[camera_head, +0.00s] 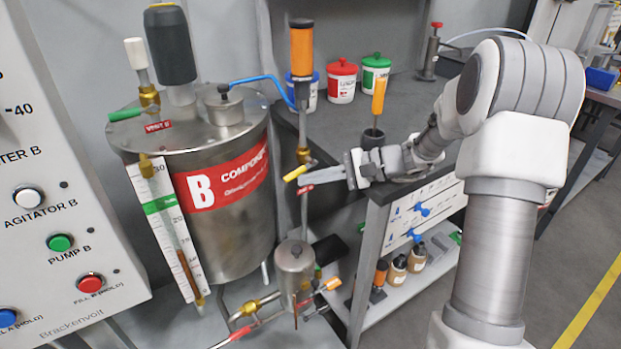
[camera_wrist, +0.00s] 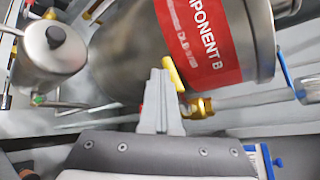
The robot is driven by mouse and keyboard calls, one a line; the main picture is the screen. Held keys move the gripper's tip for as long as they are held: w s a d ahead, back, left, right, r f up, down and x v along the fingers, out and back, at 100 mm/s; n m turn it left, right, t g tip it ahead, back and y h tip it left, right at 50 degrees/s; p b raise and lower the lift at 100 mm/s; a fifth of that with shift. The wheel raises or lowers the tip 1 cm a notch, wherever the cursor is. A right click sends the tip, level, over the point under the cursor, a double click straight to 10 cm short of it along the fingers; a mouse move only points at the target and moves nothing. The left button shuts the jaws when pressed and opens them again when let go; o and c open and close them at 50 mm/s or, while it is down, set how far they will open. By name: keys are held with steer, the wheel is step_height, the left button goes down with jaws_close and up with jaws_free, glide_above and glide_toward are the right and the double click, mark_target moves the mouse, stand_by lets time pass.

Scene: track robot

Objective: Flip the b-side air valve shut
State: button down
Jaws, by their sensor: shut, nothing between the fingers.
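The air valve has a brass body (camera_head: 303,156) on a thin vertical pipe beside tank B. Its yellow lever (camera_head: 295,173) points down and left, across the pipe, with a red tag (camera_head: 305,189) just below. In the wrist view the yellow lever (camera_wrist: 172,73) lies right beside my fingertips, with the brass body (camera_wrist: 199,108) to their right. My gripper (camera_head: 318,176) reaches in from the right and is shut and empty. Its closed fingers also show in the wrist view (camera_wrist: 160,84). I cannot tell whether they touch the lever.
The steel tank B (camera_head: 232,220) stands just behind and left of the valve. A small steel pot (camera_head: 295,265) with more valves hangs below. The grey bench (camera_head: 440,105) holds red, green and blue-lidded tubs and a dark cup with an orange-handled tool (camera_head: 378,95).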

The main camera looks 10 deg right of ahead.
steer(key=shift+w+d+r, duration=0.25)
steer(key=shift+d, duration=0.4)
